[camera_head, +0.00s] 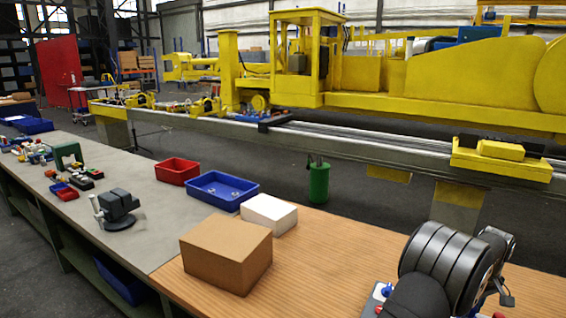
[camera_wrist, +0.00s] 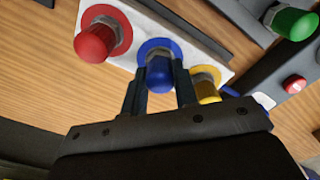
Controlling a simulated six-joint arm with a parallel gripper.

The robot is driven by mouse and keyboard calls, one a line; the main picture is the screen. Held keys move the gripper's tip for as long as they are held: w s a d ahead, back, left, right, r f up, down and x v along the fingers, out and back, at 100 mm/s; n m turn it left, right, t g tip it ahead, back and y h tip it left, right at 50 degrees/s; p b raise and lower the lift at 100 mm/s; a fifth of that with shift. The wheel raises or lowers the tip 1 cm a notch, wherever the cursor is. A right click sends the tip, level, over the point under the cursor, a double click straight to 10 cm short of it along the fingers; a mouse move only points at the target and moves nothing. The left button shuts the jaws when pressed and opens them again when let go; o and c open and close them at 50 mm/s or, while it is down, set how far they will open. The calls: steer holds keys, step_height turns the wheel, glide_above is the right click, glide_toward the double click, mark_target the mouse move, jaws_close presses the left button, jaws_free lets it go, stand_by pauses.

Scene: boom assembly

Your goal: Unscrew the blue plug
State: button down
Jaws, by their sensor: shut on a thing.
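The blue plug (camera_wrist: 158,72) is in the middle of the wrist view, on a blue round base on a white plate (camera_wrist: 136,33). My gripper (camera_wrist: 160,84) has one finger on each side of the plug and is shut on it. The plug sits in its base. In the head view my arm (camera_head: 447,262) is at the lower right, and its bulk hides the gripper and most of the plate. A small blue part (camera_head: 386,290) shows beside the arm there, but I cannot tell whether it is this plug.
A red plug (camera_wrist: 95,43) stands left of the blue one, and a yellow plug (camera_wrist: 207,88) stands close to the right finger. A green plug (camera_wrist: 291,22) is at the upper right. A cardboard box (camera_head: 225,254) and a white box (camera_head: 268,214) stand on the bench.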

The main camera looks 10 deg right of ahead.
steer(key=n, duration=0.4)
steer(key=shift+n, duration=0.3)
steer(key=n, duration=0.4)
steer(key=shift+r, duration=0.1)
steer(key=c, duration=1.2)
jaws_free()
steer(key=m, duration=1.1)
steer(key=shift+m, duration=0.3)
